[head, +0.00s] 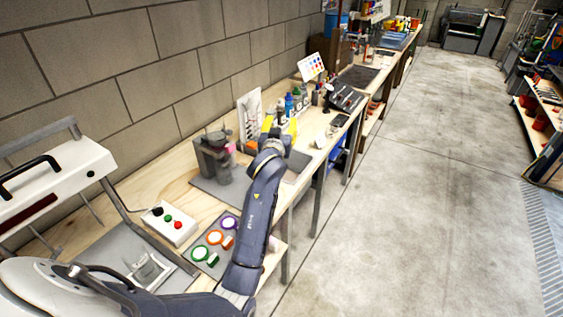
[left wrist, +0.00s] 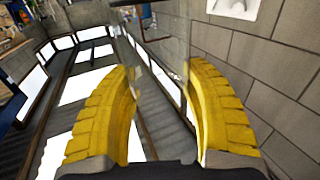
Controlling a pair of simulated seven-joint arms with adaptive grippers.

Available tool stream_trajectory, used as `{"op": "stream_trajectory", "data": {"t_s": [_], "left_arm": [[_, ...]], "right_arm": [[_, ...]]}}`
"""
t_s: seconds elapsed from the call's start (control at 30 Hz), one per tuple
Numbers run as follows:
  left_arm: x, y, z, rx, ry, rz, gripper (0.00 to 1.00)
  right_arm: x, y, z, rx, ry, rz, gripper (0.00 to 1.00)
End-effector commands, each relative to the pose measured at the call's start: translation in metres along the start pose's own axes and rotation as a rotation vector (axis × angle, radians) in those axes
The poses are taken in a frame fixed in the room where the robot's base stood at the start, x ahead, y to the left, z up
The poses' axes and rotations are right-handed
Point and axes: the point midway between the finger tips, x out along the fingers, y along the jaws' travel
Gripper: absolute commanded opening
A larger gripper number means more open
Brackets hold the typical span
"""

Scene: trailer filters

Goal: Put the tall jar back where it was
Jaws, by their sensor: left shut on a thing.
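My left gripper (head: 281,129) is over the long wooden workbench, near a group of small bottles. In the left wrist view its two yellow fingers (left wrist: 163,120) stand apart with a clear, see-through jar (left wrist: 160,62) between them, and the gripper is shut on it. The jar's outline is faint against the background, and I cannot tell its full height or whether it touches the bench. In the head view I cannot make the jar out beside the fingers. My right gripper is not in view.
Several small bottles (head: 291,103) and a white panel (head: 249,108) stand behind the gripper by the block wall. A dark grey device (head: 214,160) stands to its left. Nearer are a button box (head: 168,226) and coloured rings (head: 215,237). The floor at right is clear.

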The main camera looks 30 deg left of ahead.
Motion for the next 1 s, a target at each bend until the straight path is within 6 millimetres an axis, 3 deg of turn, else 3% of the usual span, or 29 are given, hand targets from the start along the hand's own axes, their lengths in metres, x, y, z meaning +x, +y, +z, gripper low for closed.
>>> {"op": "stream_trajectory", "data": {"t_s": [0.2, 0.4, 0.77, 1.0], "left_arm": [[0.0, 0.0, 0.047, 0.002, -0.002, -0.001, 0.01], [0.0, 0.0, 0.078, 0.001, 0.0, 0.0, 0.01], [0.0, 0.0, 0.099, -0.002, 0.002, 0.0, 0.01], [0.001, 0.0, 0.128, 0.0, 0.0, -0.001, 0.01]], "right_arm": [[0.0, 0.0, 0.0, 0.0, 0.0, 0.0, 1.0], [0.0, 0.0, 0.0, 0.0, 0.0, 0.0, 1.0], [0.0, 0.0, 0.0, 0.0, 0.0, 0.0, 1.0], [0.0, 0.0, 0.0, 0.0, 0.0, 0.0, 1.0]]}}
